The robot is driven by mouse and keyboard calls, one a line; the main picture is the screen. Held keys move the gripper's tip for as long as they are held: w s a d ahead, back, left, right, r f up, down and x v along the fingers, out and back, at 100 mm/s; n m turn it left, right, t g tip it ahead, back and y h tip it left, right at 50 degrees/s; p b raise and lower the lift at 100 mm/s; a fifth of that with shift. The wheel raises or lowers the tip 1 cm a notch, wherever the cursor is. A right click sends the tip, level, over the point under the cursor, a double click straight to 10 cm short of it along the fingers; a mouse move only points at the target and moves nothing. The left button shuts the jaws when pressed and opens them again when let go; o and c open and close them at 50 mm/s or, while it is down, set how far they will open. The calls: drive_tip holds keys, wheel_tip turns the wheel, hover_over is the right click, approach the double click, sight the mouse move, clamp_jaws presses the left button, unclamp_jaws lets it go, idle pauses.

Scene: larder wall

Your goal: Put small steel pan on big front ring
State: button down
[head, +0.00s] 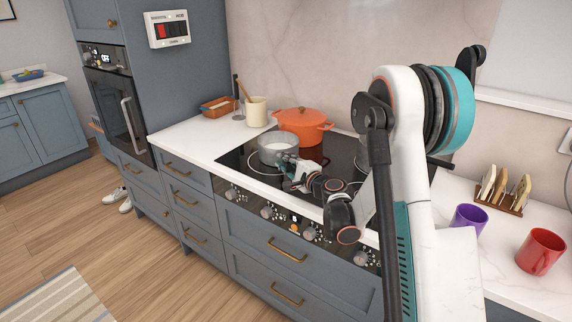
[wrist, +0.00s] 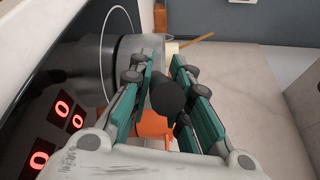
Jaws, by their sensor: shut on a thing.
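The small steel pan (head: 277,148) is at the left front of the black glass hob, with pale contents or a pale interior. It also shows in the wrist view (wrist: 128,48). My gripper (head: 287,161) is at its near side, shut on the pan's black handle (wrist: 167,96), which lies between the teal finger pads in the wrist view (wrist: 166,100). The big front ring (head: 251,162) shows as a white arc around the pan's left and near side; the pan covers much of it. I cannot tell whether the pan's base touches the glass.
An orange lidded pot (head: 303,124) stands close behind the pan. A cream crock (head: 256,111) and a terracotta dish (head: 218,106) stand on the left counter. A purple mug (head: 468,220), red mug (head: 540,251) and toast rack (head: 501,192) stand at right. My arm hides the hob's right part.

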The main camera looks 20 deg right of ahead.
drive_tip(key=c, duration=1.5)
unclamp_jaws()
drive_tip(key=shift+s+r, duration=0.1)
drive_tip(key=shift+s, duration=0.05)
drive_tip(key=p+v, duration=0.2)
drive_tip(key=v, duration=0.9)
drive_tip(key=shift+s, duration=0.4)
